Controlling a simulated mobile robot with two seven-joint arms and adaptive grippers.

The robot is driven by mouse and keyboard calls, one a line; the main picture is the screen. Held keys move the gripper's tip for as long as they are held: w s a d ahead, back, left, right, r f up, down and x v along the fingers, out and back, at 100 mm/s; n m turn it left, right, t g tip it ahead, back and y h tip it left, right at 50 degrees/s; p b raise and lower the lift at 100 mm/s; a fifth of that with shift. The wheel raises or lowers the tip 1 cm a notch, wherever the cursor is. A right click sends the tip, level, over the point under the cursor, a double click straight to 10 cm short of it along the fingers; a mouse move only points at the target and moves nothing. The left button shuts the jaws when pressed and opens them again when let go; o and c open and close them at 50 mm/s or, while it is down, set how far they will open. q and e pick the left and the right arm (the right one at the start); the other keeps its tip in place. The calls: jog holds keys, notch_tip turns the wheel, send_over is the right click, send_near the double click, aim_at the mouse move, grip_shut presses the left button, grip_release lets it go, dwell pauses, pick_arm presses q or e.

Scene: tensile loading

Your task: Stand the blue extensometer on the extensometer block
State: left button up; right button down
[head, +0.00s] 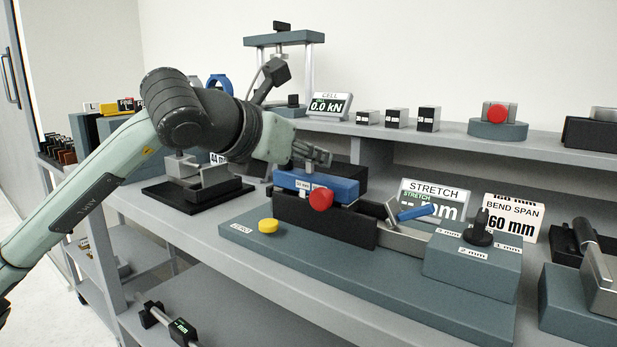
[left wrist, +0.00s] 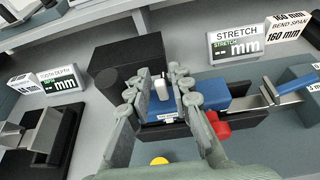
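My left gripper (head: 312,154) is just above the post. In the left wrist view its fingers (left wrist: 162,72) stand apart on either side of the post (left wrist: 161,90), over the blue body (left wrist: 208,94). The gripper looks open, with gaps beside the post. My right gripper is not in view.
A yellow button (head: 268,226) is on the base plate's front left. A blue-handled lever (head: 415,212) and a grey block with a black knob (head: 478,235) are to the right. The STRETCH display (head: 434,199) stands behind. A raised shelf (head: 460,134) runs along the back.

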pick_arm(q)
jog(key=shift+c, duration=0.4)
grip_shut()
jog(key=shift+r, duration=0.1)
